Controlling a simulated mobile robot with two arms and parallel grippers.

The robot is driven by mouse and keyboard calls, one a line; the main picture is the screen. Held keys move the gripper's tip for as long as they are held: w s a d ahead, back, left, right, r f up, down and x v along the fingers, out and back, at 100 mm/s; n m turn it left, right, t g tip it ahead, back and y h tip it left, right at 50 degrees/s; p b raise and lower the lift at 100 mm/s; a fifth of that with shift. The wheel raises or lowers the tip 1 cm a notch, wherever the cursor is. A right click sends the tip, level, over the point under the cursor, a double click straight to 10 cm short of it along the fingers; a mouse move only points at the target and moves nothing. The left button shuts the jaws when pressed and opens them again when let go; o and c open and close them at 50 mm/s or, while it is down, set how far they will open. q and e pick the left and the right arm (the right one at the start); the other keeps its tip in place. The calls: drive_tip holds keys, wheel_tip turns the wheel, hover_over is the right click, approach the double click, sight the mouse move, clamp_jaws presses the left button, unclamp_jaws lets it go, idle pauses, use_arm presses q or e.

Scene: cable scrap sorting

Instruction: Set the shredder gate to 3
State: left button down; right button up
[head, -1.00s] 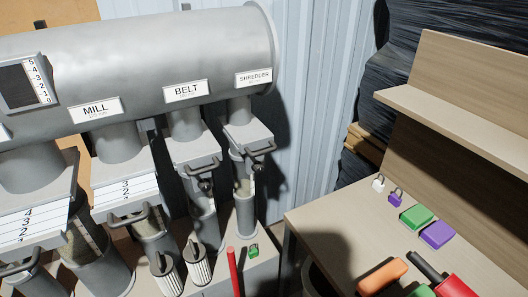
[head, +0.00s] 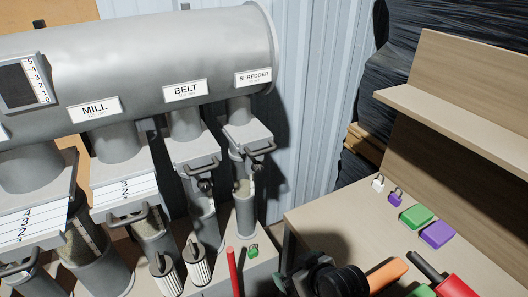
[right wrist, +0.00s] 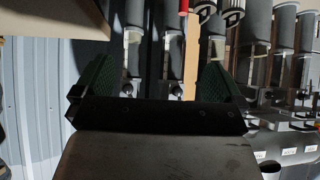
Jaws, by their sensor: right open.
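The shredder gate (head: 247,137) is a grey slide plate with a dark bar handle (head: 263,150), below the SHREDDER label (head: 253,78) on its duct. No numbers show on its plate. My right gripper (head: 290,277) is dark and partly cut off by the bottom edge of the head view, below and right of the gate and clear of it. In the right wrist view the gripper (right wrist: 158,78) has its two green-padded fingers wide apart with nothing held between them. My left gripper is not in view.
The belt gate (head: 195,150) and mill gate (head: 125,190) stand to the left; the mill plate shows numbers. A red rod (head: 233,270) and a green padlock (head: 253,251) are below the shredder pipe. The workbench (head: 330,205) at right carries padlocks, coloured blocks and tools.

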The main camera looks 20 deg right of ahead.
drive_tip(key=w+r+t+y, duration=0.1)
drive_tip(key=w+r+t, duration=0.4)
drive_tip(key=w+r, duration=0.45)
drive_tip(key=m+t, duration=0.1)
drive_tip(key=t, duration=0.3)
approach(265, 153)
drive_tip(key=x, duration=1)
drive_tip(key=shift+w+p, duration=0.35)
drive_tip(key=shift+c, duration=0.2)
